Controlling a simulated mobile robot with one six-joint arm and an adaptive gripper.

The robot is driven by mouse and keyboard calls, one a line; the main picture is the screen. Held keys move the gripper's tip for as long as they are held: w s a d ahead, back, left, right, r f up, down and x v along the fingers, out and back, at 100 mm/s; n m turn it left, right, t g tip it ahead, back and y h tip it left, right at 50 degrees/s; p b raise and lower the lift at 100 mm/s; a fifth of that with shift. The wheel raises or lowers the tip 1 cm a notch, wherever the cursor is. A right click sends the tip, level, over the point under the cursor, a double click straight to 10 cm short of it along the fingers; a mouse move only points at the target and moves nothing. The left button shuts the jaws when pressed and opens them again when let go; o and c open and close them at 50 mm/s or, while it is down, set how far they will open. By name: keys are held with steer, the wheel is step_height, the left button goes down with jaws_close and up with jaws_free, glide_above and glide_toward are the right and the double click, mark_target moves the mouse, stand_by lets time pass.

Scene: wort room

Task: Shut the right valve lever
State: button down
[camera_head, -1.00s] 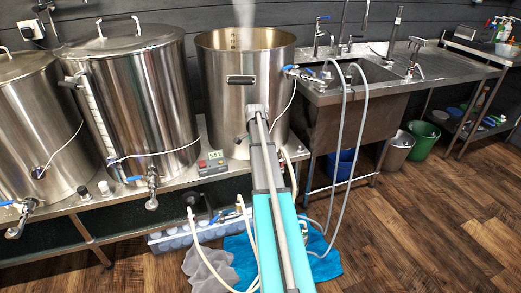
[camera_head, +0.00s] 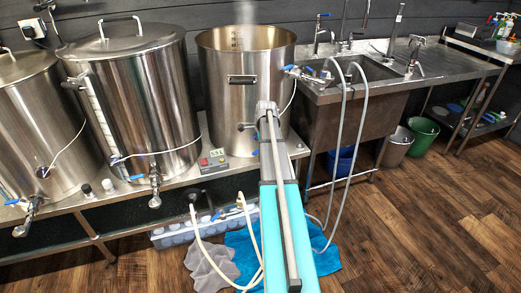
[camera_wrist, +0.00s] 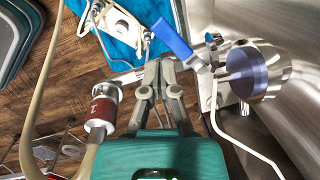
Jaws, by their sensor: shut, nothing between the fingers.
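The right valve's blue lever (camera_wrist: 172,38) slants across the top middle of the wrist view, its handle end up and left, its lower end at the steel valve fitting (camera_wrist: 205,75). My gripper (camera_wrist: 160,64) is shut and empty, its fingertips just left of and below the lever. I cannot tell whether they touch it. In the head view my arm hides the lever and gripper in front of the open steaming kettle (camera_head: 222,110).
A red-banded hose coupling (camera_wrist: 103,108) is left of my fingers. A dial thermometer (camera_wrist: 258,70) and white cable are right, by the kettle wall. A control box (camera_head: 213,162) sits on the bench. Hoses (camera_head: 345,150) hang at the sink. Wooden floor (camera_head: 410,230) is open at right.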

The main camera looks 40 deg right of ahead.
steer(key=s+r+m+t+p, duration=0.2)
steer(key=s+r+m+p, duration=0.2)
steer(key=m, duration=0.6)
steer(key=shift+r+m+t, duration=0.3)
steer(key=shift+r, duration=0.55)
steer(key=shift+f, duration=0.1)
steer(key=b+x, duration=0.9)
steer(key=shift+w+f, duration=0.15)
steer(key=shift+f, duration=0.25)
steer(key=shift+w, duration=0.1)
steer(key=w, duration=0.3)
steer(key=shift+w+a, duration=0.15)
steer(key=shift+a, duration=0.1)
steer(key=shift+r, duration=0.15)
